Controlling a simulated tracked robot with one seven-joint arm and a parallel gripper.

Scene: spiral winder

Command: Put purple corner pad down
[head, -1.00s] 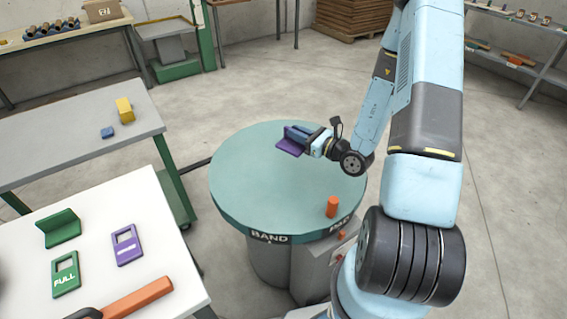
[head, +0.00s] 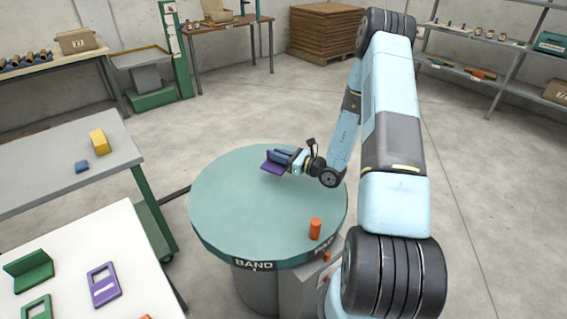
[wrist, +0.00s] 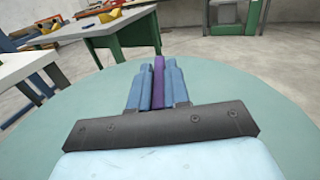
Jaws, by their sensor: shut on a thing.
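The purple corner pad (head: 272,168) is an L-shaped piece at the far side of the round teal turntable (head: 235,215). My gripper (head: 284,156) is shut on it, with the blue fingers on either side of its upright plate. In the wrist view the plate shows as a thin purple strip (wrist: 158,80) between the fingers (wrist: 157,88). The pad is at or just above the turntable surface; I cannot tell whether it touches.
An orange cylinder (head: 315,229) stands near the turntable's front right edge. A grey table (head: 55,165) holds yellow and blue blocks. The turntable's middle is clear.

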